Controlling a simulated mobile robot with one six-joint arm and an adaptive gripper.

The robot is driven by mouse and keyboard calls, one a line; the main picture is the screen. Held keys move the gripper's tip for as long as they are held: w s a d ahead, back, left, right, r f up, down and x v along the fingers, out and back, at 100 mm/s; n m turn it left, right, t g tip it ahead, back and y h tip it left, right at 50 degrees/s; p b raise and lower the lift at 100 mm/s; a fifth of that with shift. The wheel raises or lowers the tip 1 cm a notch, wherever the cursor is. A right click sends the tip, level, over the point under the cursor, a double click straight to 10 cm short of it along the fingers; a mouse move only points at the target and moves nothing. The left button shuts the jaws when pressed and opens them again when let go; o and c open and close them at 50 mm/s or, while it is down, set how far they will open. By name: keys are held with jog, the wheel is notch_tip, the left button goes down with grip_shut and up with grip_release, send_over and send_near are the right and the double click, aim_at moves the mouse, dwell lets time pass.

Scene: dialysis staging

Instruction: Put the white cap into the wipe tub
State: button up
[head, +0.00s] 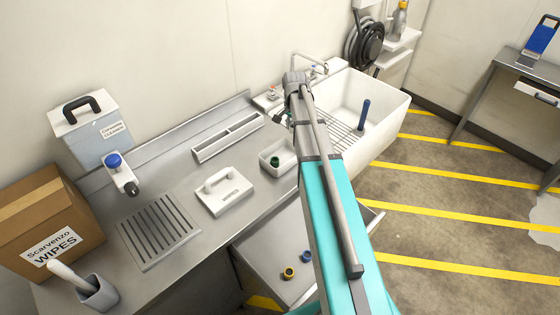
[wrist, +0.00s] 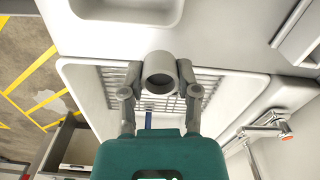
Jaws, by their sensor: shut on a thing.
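In the wrist view my gripper (wrist: 160,80) is shut on a short, hollow, round piece that looks pale grey in the shade, which I take as the white cap (wrist: 160,88). Its open end faces the camera, between the two fingertips. The gripper is over the sink area; in the head view my arm hides it and the cap. A tub's rim (wrist: 125,21) shows at the top of the wrist view.
The white sink (head: 393,108) holds a rack and an upright blue handle (head: 363,115). A faucet (wrist: 265,130) stands at its edge. A white lidded block (head: 224,196), a slotted tray (head: 228,138) and a wipes box (head: 45,225) occupy the counter. An open drawer (head: 330,240) sits below.

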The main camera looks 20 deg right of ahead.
jog(key=s+a+r+m+p, duration=0.1)
jog(key=s+a+r+p, duration=0.2)
jog(key=s, duration=0.6)
jog(key=s+a+r+p, duration=0.3)
jog(key=s+r+p, duration=0.1)
jog(key=s, duration=0.6)
jog(key=shift+s+a+m, duration=0.25)
jog(key=shift+a+m, duration=0.1)
jog(key=shift+m, duration=0.05)
jog(key=shift+w, duration=0.1)
jog(key=b, duration=0.8)
send_over(287, 158)
jog(key=s, duration=0.1)
notch_tip(287, 158, down, 8)
jog(key=shift+s+a+r, duration=0.1)
jog(key=shift+w+f+b, duration=0.5)
jog(key=shift+f+b, duration=0.05)
jog(key=shift+f, duration=0.05)
